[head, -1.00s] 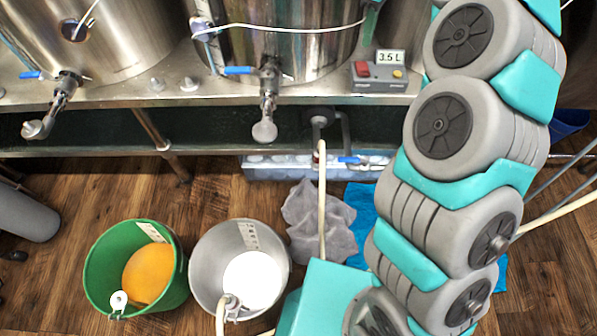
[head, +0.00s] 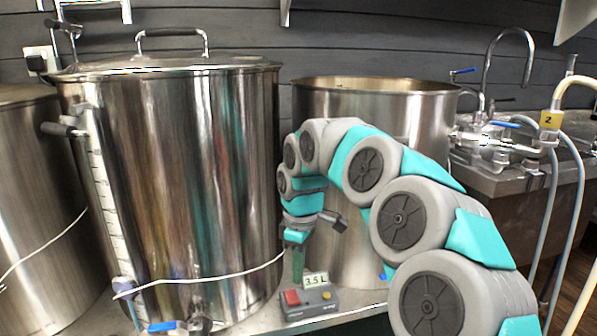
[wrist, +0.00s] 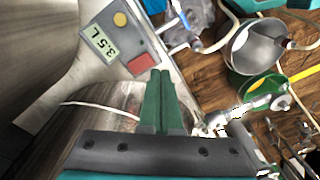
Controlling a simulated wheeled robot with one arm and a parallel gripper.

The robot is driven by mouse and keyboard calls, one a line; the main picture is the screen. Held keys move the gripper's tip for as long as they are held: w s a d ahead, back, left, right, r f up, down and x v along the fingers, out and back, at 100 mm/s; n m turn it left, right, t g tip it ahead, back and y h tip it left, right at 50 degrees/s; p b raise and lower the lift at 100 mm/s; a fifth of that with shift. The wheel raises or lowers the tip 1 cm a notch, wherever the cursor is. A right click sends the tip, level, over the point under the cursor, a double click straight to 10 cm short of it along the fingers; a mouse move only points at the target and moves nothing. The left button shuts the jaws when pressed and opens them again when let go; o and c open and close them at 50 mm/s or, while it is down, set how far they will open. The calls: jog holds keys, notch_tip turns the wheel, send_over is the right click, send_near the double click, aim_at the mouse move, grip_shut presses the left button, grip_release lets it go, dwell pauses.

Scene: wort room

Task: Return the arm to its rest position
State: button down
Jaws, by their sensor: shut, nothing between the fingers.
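My arm reaches up from the lower right of the head view and curves over to the left, its wrist hanging down in front of the kettles. My gripper (head: 297,268) points downward just above the control box, with its green fingers together and nothing between them. In the wrist view, the closed green fingers of my gripper (wrist: 160,76) lie beside the control box (wrist: 118,45), which has a 3.5 L display, a red button and a yellow button. I cannot tell whether the fingertips touch the box.
A large lidded steel kettle (head: 180,190) stands left of my arm and an open kettle (head: 370,105) behind it. A sink tap (head: 510,50) and hoses are at right. The wrist view shows a steel bucket (wrist: 240,42) and a green bucket (wrist: 238,82) on the floor.

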jog(key=s+d+f+m, duration=0.2)
jog(key=s+d+m, duration=0.2)
jog(key=s, duration=0.8)
jog(key=s+d+f+m+g, duration=0.1)
jog(key=s+d+m, duration=0.4)
jog(key=s, duration=0.6)
jog(key=s+d+f+m, duration=0.3)
jog(key=s+d, duration=0.3)
jog(key=s, duration=0.6)
jog(key=shift+s+d+m+g, duration=0.25)
jog(key=shift+s+m+g, duration=0.05)
jog(key=shift+m, duration=0.6)
jog(key=shift+a, duration=0.15)
